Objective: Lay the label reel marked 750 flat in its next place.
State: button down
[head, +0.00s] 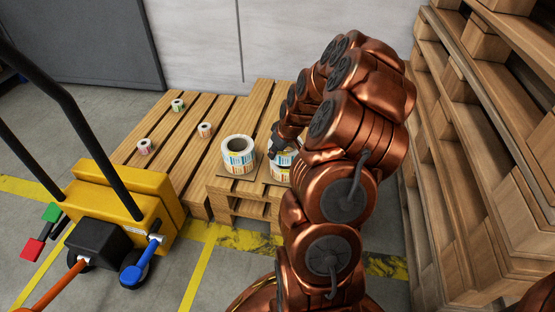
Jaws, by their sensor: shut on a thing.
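My gripper (275,150) is over the front part of the wooden pallets, mostly hidden behind my copper-coloured arm. It is shut on a white label reel (284,159) with blue and orange print. Another reel with a coloured label (279,174) shows just below it; whether the two touch is unclear. A large white reel (239,156) with a blue and orange label lies flat to the left, hole upward. No number can be read on any reel, so I cannot tell which is marked 750.
Small reels (177,105), (205,129) and (144,146) stand spread on the slatted pallet (178,137). A yellow pallet truck (125,205) with black handles is at left. Tall stacked pallets (490,150) crowd the right. The pallet slats between the small reels are bare.

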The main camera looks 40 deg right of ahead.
jog(key=shift+w+d, duration=0.1)
jog(key=shift+d, duration=0.2)
jog(key=shift+d+f, duration=0.15)
jog(key=shift+f, duration=0.2)
jog(key=shift+f+b, duration=0.9)
jog(key=shift+f, duration=0.55)
jog(key=shift+f, duration=0.45)
jog(key=c, duration=1)
grip_release()
